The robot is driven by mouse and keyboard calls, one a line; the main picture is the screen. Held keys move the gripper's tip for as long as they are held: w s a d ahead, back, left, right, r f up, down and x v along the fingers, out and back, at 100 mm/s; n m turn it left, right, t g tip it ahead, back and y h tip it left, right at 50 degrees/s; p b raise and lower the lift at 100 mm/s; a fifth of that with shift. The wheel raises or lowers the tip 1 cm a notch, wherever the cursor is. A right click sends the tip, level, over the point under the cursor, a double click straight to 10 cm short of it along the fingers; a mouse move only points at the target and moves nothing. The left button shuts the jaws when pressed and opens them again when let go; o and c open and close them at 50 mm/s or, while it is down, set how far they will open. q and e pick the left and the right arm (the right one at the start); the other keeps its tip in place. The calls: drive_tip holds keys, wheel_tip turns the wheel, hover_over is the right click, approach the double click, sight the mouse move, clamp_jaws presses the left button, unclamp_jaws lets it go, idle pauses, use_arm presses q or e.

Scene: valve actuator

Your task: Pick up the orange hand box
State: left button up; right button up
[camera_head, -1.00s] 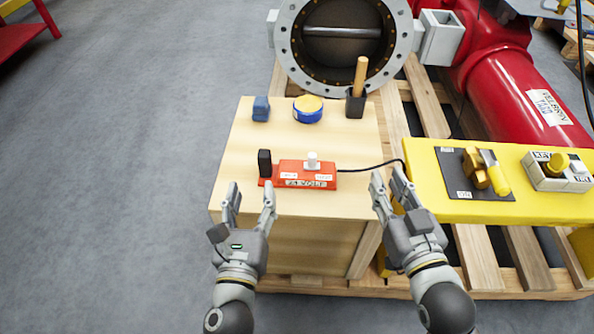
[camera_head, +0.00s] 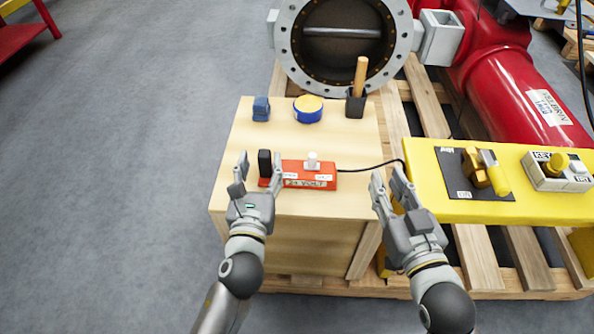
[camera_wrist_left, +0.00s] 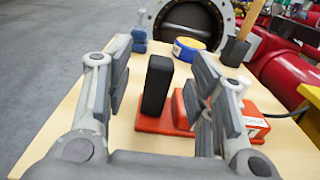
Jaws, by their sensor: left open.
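The orange hand box (camera_head: 309,174) lies on the wooden crate top, with a black upright block at its left end, a white knob and a "24 VOLT" label. My left gripper (camera_head: 260,170) is open, with its fingers on either side of the black block (camera_head: 265,163). In the left wrist view the black block (camera_wrist_left: 157,86) stands between the open fingers, apart from both; the orange box (camera_wrist_left: 165,122) shows partly behind the right finger. My right gripper (camera_head: 390,186) has its fingers apart and empty, near the crate's right edge.
A black cable runs from the box toward the yellow bench (camera_head: 430,208). A blue block (camera_head: 261,109), a blue-yellow tape roll (camera_head: 308,109) and a black holder with a wooden handle (camera_head: 356,100) stand at the back of the crate top (camera_head: 235,140). A large flanged valve is behind.

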sight(263, 159)
use_arm(q)
drive_tip(key=w, duration=0.4)
drive_tip(key=shift+d, duration=0.1)
clamp_jaws()
